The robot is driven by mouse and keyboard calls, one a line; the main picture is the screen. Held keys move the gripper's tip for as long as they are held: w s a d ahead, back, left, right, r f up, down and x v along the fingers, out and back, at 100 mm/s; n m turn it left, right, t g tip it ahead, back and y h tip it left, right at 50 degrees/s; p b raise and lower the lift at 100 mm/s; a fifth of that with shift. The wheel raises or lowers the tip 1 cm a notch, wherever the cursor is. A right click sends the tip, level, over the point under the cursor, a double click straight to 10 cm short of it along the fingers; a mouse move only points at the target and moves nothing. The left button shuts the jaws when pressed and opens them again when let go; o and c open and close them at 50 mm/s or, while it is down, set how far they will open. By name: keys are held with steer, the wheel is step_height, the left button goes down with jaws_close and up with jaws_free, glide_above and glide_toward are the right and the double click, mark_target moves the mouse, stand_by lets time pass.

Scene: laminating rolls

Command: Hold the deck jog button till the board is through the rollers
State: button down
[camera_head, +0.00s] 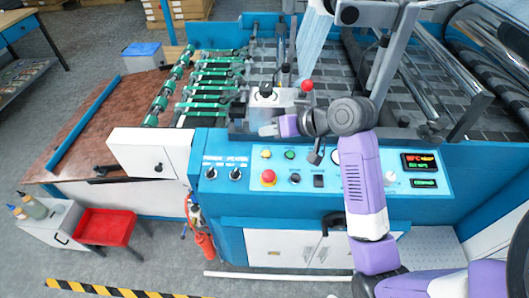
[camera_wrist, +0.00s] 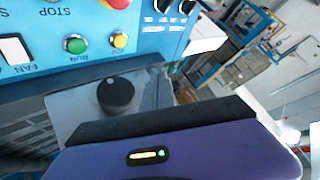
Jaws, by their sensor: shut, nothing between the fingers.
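My gripper (camera_head: 270,130) is shut and empty, low over the front edge of the machine deck, just behind the blue control panel. A grey box (camera_head: 246,98) with a black round knob (camera_head: 266,90) stands on the deck just beyond it. In the wrist view the black knob (camera_wrist: 116,95) sits on a grey plate, beyond the dark edge of my gripper (camera_wrist: 160,125). I cannot tell whether this knob is the deck jog button, and I see no contact with it. Chrome rollers (camera_head: 447,72) lie at the right. I cannot make out the board.
The blue panel (camera_head: 225,160) carries a red stop button (camera_head: 268,176), a green button (camera_head: 290,155), a yellow button (camera_head: 266,154) and dark knobs. A red-balled lever (camera_head: 307,87) stands right of the box. Green belts (camera_head: 210,83) run at the left.

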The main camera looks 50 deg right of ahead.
steer(key=shift+f, duration=0.1)
steer(key=b, duration=0.7)
glide_above(266, 154)
steer(key=s, duration=0.2)
steer(key=f, duration=0.6)
steer(key=shift+w+a+f, duration=0.15)
steer(key=shift+a+f, duration=0.15)
steer(key=shift+f, duration=0.1)
steer(key=shift+w+d+f+b, duration=0.1)
steer(key=shift+f+b, duration=0.1)
steer(key=shift+f, duration=0.2)
steer(key=shift+w+d+f+b, duration=0.1)
steer(key=shift+f+b, duration=0.1)
steer(key=shift+f, duration=0.2)
steer(key=shift+f, duration=0.1)
steer(key=shift+f, duration=0.3)
